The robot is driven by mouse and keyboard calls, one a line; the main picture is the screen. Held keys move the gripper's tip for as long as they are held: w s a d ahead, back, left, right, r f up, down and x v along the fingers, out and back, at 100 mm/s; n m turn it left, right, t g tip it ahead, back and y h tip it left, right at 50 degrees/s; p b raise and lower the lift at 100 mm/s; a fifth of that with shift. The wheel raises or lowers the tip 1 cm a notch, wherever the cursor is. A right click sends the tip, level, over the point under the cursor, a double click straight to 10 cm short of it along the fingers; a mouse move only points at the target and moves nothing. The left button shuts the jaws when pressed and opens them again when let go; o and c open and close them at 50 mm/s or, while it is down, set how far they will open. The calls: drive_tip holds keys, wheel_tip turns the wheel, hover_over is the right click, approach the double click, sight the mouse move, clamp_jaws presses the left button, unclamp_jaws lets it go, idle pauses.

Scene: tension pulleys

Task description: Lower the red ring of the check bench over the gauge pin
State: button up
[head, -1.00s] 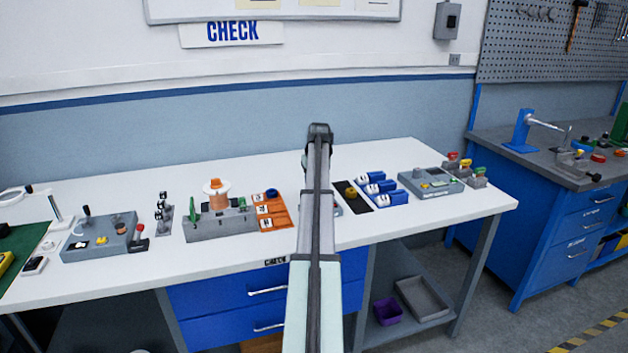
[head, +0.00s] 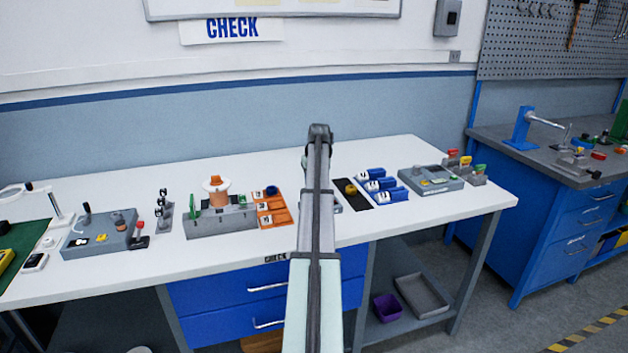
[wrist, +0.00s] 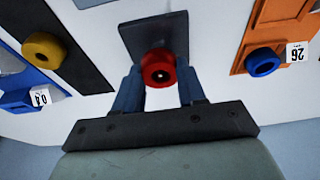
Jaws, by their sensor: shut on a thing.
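The red ring (wrist: 159,68) is between the two blue fingers of my gripper (wrist: 160,84) in the wrist view. The fingers are shut on its sides. A grey plate (wrist: 150,35) on the white bench shows just behind the ring. A small light spot shows inside the dark hole of the ring; I cannot tell whether it is the tip of the gauge pin, nor whether the ring is around the pin or above it. In the head view my arm hides the gripper, the ring and most of the plate.
A yellow ring (wrist: 43,50) sits on a black mat at left in the wrist view. A blue ring (wrist: 262,62) sits on an orange tray at right. In the head view blue bins (head: 377,184) and a grey device (head: 431,179) stand right of my arm.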

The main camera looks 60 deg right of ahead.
drive_tip(key=shift+f, duration=0.6)
idle(0.3)
drive_tip(key=o, duration=1.2)
drive_tip(key=shift+c, duration=0.2)
drive_tip(key=shift+o, duration=0.3)
drive_tip(key=shift+o, duration=1.3)
drive_tip(key=shift+r, duration=0.1)
wheel_tip(320, 180, up, 8)
drive_tip(key=shift+w, duration=0.1)
